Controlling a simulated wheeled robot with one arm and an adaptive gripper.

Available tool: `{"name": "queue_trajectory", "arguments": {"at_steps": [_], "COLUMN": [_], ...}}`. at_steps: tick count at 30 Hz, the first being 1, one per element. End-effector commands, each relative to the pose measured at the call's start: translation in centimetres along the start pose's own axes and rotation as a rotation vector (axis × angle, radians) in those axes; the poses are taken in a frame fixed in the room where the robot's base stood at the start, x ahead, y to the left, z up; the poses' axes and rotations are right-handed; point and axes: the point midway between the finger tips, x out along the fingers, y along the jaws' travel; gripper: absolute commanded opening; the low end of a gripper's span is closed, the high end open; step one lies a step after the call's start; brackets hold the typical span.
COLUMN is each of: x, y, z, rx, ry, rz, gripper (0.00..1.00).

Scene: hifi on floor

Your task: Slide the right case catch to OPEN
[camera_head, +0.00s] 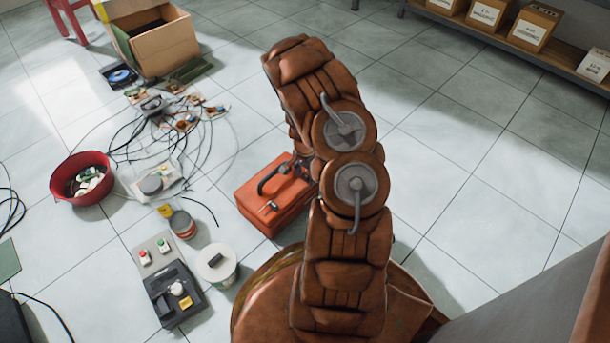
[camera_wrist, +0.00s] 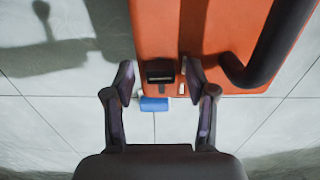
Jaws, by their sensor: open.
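The orange case (camera_head: 262,212) lies on the tiled floor beside my arm in the head view. Its black handle (camera_head: 268,182) and a small catch (camera_head: 270,205) show on its top. In the wrist view the orange case (camera_wrist: 218,30) fills the upper middle and right, with the black handle (camera_wrist: 262,62) at the right. A dark catch (camera_wrist: 160,72) sits near the case's edge, and a blue piece (camera_wrist: 153,104) juts out below that edge. My gripper (camera_wrist: 159,78) is open, its fingertips on either side of the dark catch. I cannot tell whether they touch the case, nor read any OPEN marking.
A white tub (camera_head: 216,268), a tin (camera_head: 183,225) and a dark control box (camera_head: 175,292) stand left of the case. A red bowl (camera_head: 83,180) and tangled cables (camera_head: 150,135) lie farther left. The floor to the right (camera_head: 480,200) is clear.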

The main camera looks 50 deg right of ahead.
Motion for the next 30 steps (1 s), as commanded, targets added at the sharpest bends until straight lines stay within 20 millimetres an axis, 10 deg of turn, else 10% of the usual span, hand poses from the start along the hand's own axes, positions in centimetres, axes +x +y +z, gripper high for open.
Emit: {"name": "queue_trajectory", "arguments": {"at_steps": [17,30], "x": [-0.02,-0.05], "y": [0.0,-0.19], "z": [0.01,-0.01], "rx": [0.0,-0.005], "ry": [-0.001,-0.001], "rz": [0.0,0.0], "gripper": [0.01,0.0]}}
